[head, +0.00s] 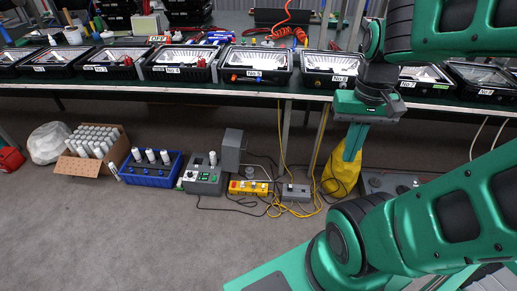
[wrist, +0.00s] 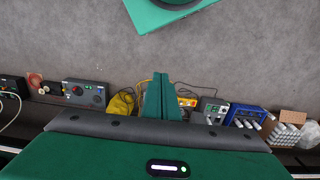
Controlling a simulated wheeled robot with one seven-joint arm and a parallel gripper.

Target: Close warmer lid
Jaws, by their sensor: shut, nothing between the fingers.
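A grey device (head: 204,180) with a small green display and a white cylinder on top stands on the floor, left of centre in the head view. It looks like the warmer. A grey panel (head: 233,150) rises at its right and looks like its raised lid, though the hinge is too small to make out. The device also shows in the wrist view (wrist: 212,108), right of my fingers. My gripper (head: 350,157) hangs pointing down in front of the bench edge, well right of the device and apart from it. Its fingers (wrist: 160,82) are together and empty.
A blue crate (head: 151,180) and a cardboard box (head: 70,168) hold white cylinders. A yellow power strip (head: 248,187), loose cables and a yellow bag (head: 341,178) lie between device and gripper. A workbench (head: 180,88) with floodlight housings runs above. The front floor is clear.

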